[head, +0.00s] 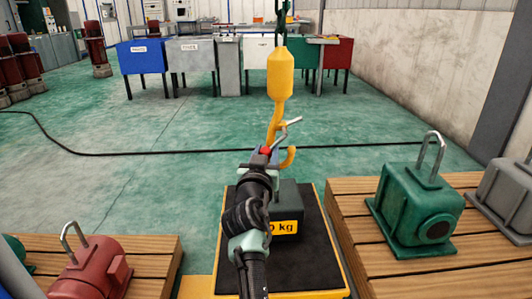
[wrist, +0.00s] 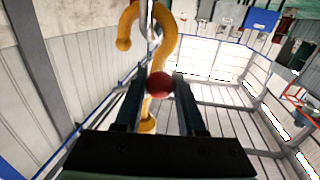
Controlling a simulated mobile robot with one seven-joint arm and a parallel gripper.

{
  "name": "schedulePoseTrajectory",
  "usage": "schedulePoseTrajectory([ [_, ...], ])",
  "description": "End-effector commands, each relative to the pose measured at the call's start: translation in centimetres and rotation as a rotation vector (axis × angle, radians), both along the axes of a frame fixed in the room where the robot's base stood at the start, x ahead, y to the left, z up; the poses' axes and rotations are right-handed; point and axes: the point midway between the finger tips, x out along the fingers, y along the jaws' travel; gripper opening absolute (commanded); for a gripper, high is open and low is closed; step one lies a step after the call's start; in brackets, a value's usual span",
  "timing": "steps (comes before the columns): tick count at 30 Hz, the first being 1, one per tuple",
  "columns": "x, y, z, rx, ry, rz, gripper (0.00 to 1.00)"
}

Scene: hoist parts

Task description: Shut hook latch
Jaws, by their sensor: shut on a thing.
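A yellow crane hook (head: 273,122) hangs from a dark chain, in front of my arm. Its latch is a thin grey bar (head: 288,130) that slants up and right, its far end apart from the hook's tip (head: 288,158). A red ball knob (head: 265,150) is at the jaws of my gripper (head: 262,156). In the wrist view, the red knob (wrist: 159,85) sits between the two fingers of my gripper (wrist: 160,90), shut on it. The yellow hook (wrist: 168,35) curves behind the knob, and part of the grey latch bar (wrist: 150,20) shows near the top.
A grey weight (head: 287,205) with a yellow label stands under the hook on a black mat (head: 312,262). A green motor (head: 420,205) stands on the right pallet (head: 345,215), a red motor (head: 95,268) on the left pallet. Coloured tables stand far back across open floor.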

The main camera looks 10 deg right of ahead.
Motion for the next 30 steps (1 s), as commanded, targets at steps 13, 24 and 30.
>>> schedulePoseTrajectory([
  [13,0.01,0.03,0.17,-0.002,-0.002,0.001,0.0],
  [24,0.02,0.05,0.22,0.001,-0.004,0.001,0.0],
  [30,0.05,0.22,0.45,0.04,-0.012,0.001,0.0],
])
